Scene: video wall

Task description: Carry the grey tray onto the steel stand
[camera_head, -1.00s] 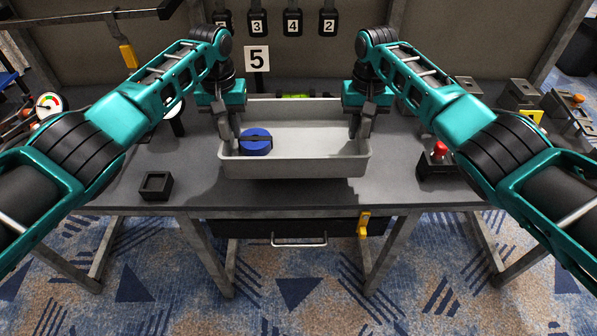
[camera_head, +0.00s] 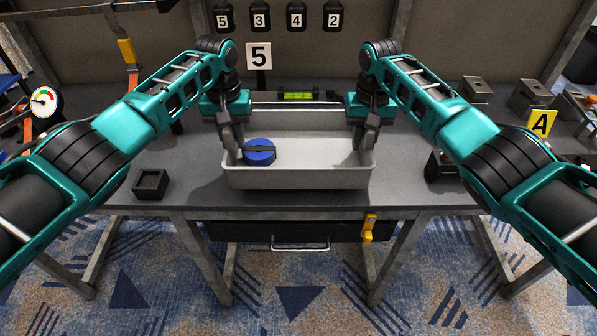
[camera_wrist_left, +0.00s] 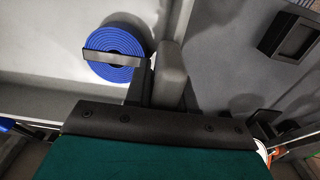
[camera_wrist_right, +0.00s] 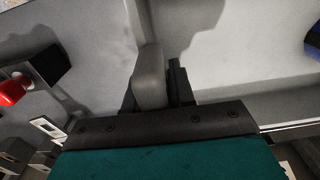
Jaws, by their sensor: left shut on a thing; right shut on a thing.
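The grey tray (camera_head: 300,178) is a long open box over the front middle of the workbench. A blue coil with a dark band (camera_head: 259,151) lies in its left end and also shows in the left wrist view (camera_wrist_left: 117,50). My left gripper (camera_head: 233,138) is shut on the tray's left wall, and my right gripper (camera_head: 362,136) is shut on its right wall. The tray looks level; a shadow lies around it, and its underside is hidden, so its height above the bench is hard to tell. I cannot make out a steel stand.
The workbench (camera_head: 200,190) carries a small black open box (camera_head: 150,183) at left. Patterned carpet lies in front.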

